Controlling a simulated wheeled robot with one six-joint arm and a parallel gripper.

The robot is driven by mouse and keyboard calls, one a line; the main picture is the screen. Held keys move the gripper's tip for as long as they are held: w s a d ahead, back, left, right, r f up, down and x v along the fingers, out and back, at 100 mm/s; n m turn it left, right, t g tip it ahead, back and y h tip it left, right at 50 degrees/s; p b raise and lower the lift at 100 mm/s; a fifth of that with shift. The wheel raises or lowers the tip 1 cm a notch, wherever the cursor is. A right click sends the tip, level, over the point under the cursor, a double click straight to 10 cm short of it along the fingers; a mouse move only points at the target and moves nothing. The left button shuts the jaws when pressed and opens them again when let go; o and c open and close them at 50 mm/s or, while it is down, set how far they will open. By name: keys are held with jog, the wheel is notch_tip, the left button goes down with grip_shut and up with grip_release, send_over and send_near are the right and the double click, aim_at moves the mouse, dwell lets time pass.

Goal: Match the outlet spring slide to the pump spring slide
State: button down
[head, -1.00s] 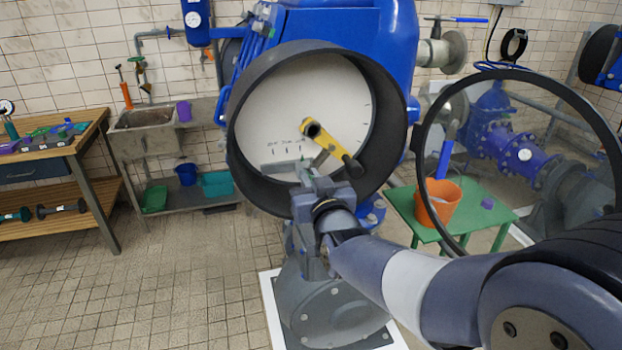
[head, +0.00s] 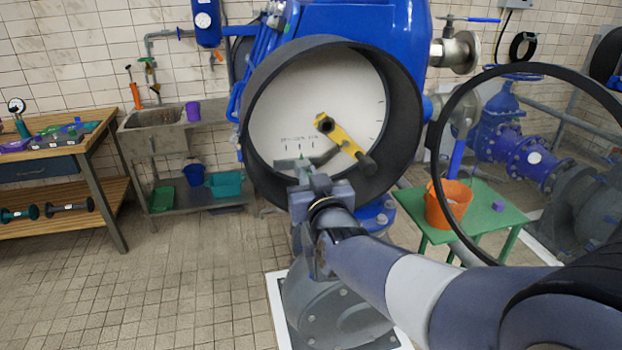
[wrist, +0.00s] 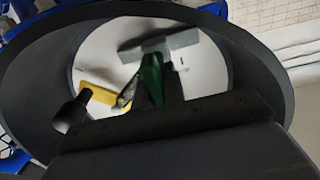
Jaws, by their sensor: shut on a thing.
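A large round black housing (head: 262,178) with a white dial face (head: 290,100) is open toward me. A yellow lever (head: 342,138) with a black knob sits on the face. Small marks (head: 299,143) and a grey bar (head: 290,164) are low on the face. My gripper (head: 302,162) reaches into the lower part of the housing, left of the lever. In the wrist view it is shut on a small green slide (wrist: 152,78), in front of the grey bar (wrist: 158,46). The gripper hides part of the slide. I cannot tell whether this is the outlet or pump slide.
The round glass cover (head: 437,125) stands swung open at right, close to my arm. Behind it is a green table (head: 497,208) with an orange bucket (head: 450,204). A sink (head: 155,135) and a workbench (head: 85,152) stand at left. The tiled floor there is clear.

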jog(key=c, duration=1.5)
grip_release()
jog(key=b+v, duration=0.2)
jog(key=v, duration=0.9)
jog(key=shift+w, duration=0.1)
jog(key=shift+w, duration=0.1)
jog(key=p+x, duration=0.2)
jog(key=x, duration=0.8)
jog(key=shift+w+a, duration=0.1)
jog(key=shift+w, duration=0.2)
jog(key=shift+w+d, duration=0.1)
jog(key=shift+d, duration=0.1)
